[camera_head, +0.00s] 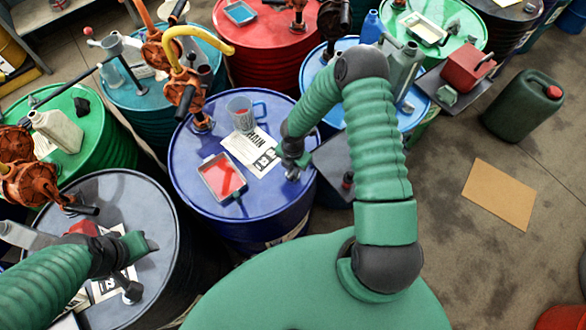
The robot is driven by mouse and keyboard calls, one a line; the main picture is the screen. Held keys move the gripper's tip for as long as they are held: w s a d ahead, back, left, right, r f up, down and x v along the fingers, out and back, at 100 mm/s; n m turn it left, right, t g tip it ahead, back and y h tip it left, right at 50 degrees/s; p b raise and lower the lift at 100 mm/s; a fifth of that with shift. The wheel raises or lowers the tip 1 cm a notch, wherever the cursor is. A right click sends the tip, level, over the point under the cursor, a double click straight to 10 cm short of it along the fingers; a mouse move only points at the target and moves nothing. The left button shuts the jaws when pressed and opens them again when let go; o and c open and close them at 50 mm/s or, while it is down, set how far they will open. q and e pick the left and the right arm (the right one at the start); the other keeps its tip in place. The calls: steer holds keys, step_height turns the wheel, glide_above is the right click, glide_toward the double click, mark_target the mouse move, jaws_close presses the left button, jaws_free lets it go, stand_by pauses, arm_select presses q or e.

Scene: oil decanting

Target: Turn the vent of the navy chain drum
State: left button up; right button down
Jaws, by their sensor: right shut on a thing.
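The navy chain drum (262,205) stands upright in the middle of the view. My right gripper (293,172) reaches down to the right part of its lid and is shut on a small dark fitting there, which looks like the vent. The fingers mostly hide it, so its turn angle cannot be told. My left gripper (150,246) hangs over the grey drum (165,205) at lower left, apart from the navy drum. Its fingers are too unclear to tell open from shut.
On the navy lid are a tray of red liquid (222,176), a clear jug (241,115), a printed sheet (255,150) and an orange pump (184,90) with a yellow hose. Other drums crowd behind and left.

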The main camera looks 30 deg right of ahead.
steer(key=shift+a, duration=0.2)
steer(key=shift+s+d+f+m, duration=0.1)
steer(key=shift+m, duration=0.2)
steer(key=m, duration=0.2)
steer(key=m+b, duration=0.1)
steer(key=shift+a+m+b, duration=0.2)
steer(key=shift+m+b, duration=0.1)
steer(key=shift+m, duration=0.1)
steer(key=m+b, duration=0.1)
steer(key=m, duration=0.3)
steer(key=m+b, duration=0.1)
steer(key=m, duration=0.4)
steer(key=shift+w+m+b, duration=0.2)
steer(key=shift+m+b, duration=0.15)
steer(key=shift+m, duration=0.05)
steer(key=shift+w+r+m+b, duration=0.1)
steer(key=shift+m+b, duration=0.1)
steer(key=shift+m, duration=0.7)
steer(key=shift+w+r+m+b, duration=0.1)
steer(key=shift+m+b, duration=0.1)
steer(key=shift+m, duration=0.7)
